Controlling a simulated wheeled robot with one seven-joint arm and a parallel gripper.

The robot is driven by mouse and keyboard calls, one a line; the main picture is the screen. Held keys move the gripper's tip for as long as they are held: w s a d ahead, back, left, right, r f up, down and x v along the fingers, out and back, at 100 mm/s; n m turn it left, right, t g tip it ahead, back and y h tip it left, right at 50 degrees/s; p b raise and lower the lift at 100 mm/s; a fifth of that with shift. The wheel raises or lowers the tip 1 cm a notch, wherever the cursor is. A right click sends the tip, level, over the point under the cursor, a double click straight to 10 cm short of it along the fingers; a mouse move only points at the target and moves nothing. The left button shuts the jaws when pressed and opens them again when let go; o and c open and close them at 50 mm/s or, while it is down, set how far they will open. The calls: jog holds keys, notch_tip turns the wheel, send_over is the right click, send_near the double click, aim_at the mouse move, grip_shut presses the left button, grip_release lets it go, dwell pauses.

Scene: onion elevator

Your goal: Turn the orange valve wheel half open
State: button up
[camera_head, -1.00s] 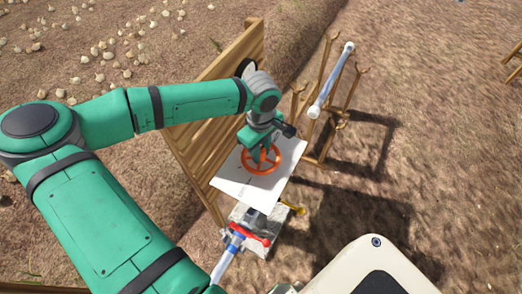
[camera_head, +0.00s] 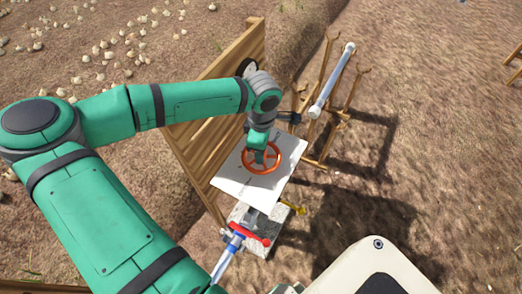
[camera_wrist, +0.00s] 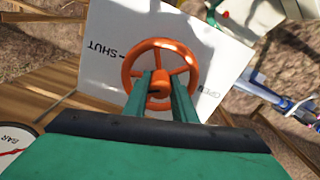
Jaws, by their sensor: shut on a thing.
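The orange valve wheel (camera_head: 277,158) sits over a white plate (camera_head: 232,180) on the post by the wooden fence. In the wrist view the orange wheel (camera_wrist: 192,62) shows its rim, spokes and hub. The white plate (camera_wrist: 222,50) there reads SHUT at left and OPEN at lower right. My gripper (camera_head: 259,158) reaches down into the wheel from above. In the wrist view my gripper's two fingers (camera_wrist: 163,85) stand on either side of the hub area, shut on the wheel. The fingertips and exact contact are partly hidden.
A round gauge (camera_wrist: 14,142) marked BAR is at the wrist view's lower left. A wooden fence (camera_head: 215,85) stands behind the wheel. Below the plate are a red lever (camera_head: 250,234) and a yellow lever (camera_head: 292,207). A wooden rack (camera_head: 330,85) holds a pale tube (camera_head: 332,80) at right.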

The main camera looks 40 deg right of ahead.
jog(key=n, duration=0.3)
jog(key=shift+s+d+n, duration=0.15)
jog(key=shift+s+n, duration=0.1)
jog(key=shift+n, duration=0.05)
jog(key=n, duration=0.2)
jog(key=shift+w+n, duration=0.25)
jog(key=shift+n, duration=0.15)
jog(key=shift+s+d+n, duration=0.15)
jog(key=shift+n, duration=1.45)
jog(key=shift+a+n, duration=0.3)
jog(key=shift+n, duration=0.8)
jog(key=o, duration=1)
jog(key=shift+o, duration=0.2)
